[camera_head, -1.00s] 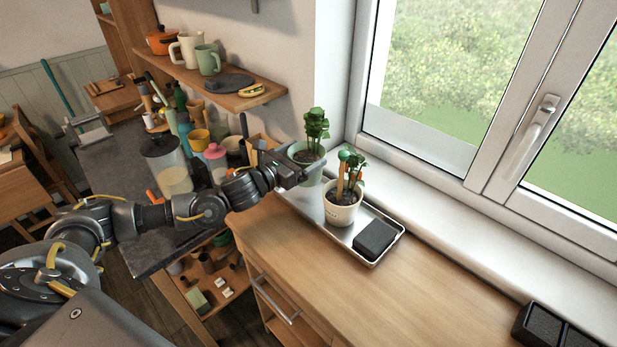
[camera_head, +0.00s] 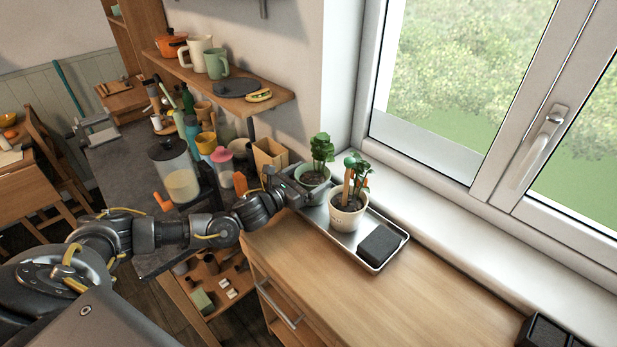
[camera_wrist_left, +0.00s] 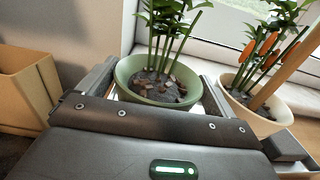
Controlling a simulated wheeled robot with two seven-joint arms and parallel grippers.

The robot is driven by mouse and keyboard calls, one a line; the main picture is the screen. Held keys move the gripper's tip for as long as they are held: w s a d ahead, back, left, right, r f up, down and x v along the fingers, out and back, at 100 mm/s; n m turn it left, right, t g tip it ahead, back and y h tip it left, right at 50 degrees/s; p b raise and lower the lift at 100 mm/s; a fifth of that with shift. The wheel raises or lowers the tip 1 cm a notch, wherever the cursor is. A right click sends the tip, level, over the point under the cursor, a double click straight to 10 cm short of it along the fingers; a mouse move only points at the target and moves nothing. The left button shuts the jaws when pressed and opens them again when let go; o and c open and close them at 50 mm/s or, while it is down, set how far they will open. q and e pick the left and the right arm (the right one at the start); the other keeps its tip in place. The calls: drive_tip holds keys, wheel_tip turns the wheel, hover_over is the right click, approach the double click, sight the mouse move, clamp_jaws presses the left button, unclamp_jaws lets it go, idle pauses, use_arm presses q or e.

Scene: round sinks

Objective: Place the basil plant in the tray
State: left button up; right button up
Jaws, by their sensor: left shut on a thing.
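The basil plant (camera_head: 321,150) stands upright in a light green pot (camera_head: 314,184). My left gripper (camera_head: 294,190) is shut on this pot. In the left wrist view the green pot (camera_wrist_left: 158,88) sits between the two fingers, with soil and pebbles inside. The pot is at the far left end of the metal tray (camera_head: 374,269). I cannot tell whether its base touches the tray, as the gripper hides the bottom. My right gripper is not in view.
A cream pot (camera_head: 347,216) with a plant and small tools stands on the tray, close to the green pot. A dark block (camera_head: 380,243) lies at the tray's near end. A wooden box (camera_head: 270,158) is left of the basil. The wooden counter (camera_head: 420,300) is clear in front.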

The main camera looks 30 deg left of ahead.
use_arm(q)
drive_tip(key=o, duration=1.4)
drive_tip(key=shift+w+f, duration=0.1)
drive_tip(key=b+v, duration=0.3)
drive_tip(key=v, duration=0.8)
drive_tip(key=shift+s+a, duration=0.2)
drive_tip(key=shift+s, duration=0.35)
drive_tip(key=shift+d, duration=0.1)
